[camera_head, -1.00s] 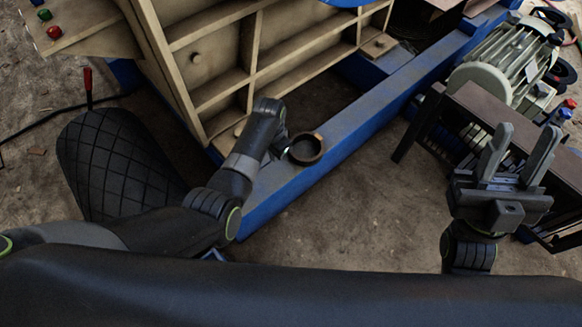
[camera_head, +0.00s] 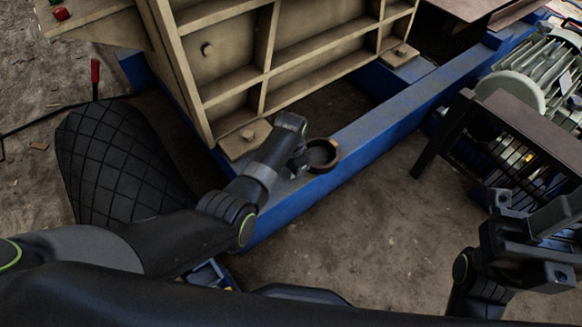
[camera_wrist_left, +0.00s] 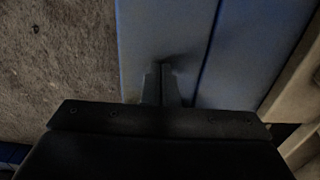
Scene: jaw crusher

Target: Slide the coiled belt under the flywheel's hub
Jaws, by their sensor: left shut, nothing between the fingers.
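A dark brown ring (camera_head: 322,155), which may be the coiled belt, lies on the blue frame beam (camera_head: 362,138) in the head view. My left gripper (camera_head: 299,168) points down at the beam just left of the ring; I cannot tell whether they touch. In the left wrist view its fingers (camera_wrist_left: 163,84) are together over the blue surface, with nothing between them. The ring does not show there. My right gripper (camera_head: 535,212) is at the lower right, empty, its fingers apart. The flywheel and its hub are not recognisable now.
The beige ribbed crusher body (camera_head: 235,75) stands behind the beam. A grey motor (camera_head: 530,75) and a dark-topped rack (camera_head: 525,125) are at the right. A red-handled lever (camera_head: 95,75) is at the left. Bare ground (camera_head: 360,240) lies in front.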

